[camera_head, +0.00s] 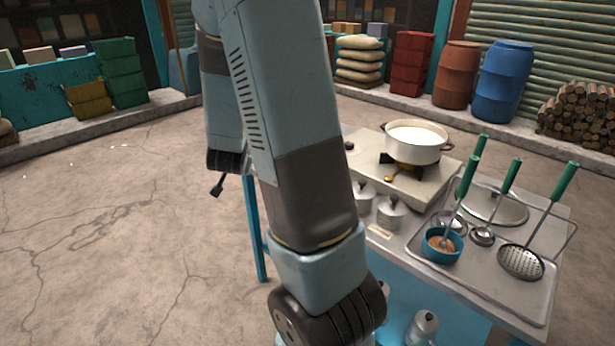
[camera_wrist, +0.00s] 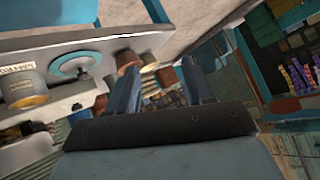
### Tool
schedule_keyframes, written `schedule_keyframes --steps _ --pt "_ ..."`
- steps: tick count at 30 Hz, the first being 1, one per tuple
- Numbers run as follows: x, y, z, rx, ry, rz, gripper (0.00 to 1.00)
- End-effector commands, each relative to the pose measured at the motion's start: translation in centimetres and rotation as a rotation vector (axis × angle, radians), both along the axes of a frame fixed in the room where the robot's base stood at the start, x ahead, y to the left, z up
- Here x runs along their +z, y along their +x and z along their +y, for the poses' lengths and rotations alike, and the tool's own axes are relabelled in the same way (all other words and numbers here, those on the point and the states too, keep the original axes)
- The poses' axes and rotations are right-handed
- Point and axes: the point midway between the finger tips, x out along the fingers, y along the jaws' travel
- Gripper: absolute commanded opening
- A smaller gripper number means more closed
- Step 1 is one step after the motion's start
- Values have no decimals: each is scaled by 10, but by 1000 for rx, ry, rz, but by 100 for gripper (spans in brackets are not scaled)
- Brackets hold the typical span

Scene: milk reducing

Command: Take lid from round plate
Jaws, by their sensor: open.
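I cannot tell where lid and round plate divide. My gripper (camera_head: 217,186) hangs left of the table, well away from the disc, partly hidden by my arm. In the wrist view its two fingers (camera_wrist: 162,78) stand apart with nothing held between them.
A white pot (camera_head: 416,141) stands on the burner at the back of the table. Green-handled ladles and a skimmer (camera_head: 521,262) lie around a teal bowl (camera_head: 440,246) on the steel tray (camera_head: 485,288). Small lidded canisters (camera_head: 391,212) stand nearer my arm. Open floor lies left.

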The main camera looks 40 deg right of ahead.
Motion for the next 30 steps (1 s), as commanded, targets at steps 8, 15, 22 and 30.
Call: schedule_keyframes --steps 8,15,22,30 --pt "-57 -8 -58 -197 -173 -45 51" --pt "-90 -33 -103 -325 -384 -86 51" --pt "-106 -59 -129 -384 -586 -117 51" --pt "-109 -71 -140 -398 -693 -136 51"
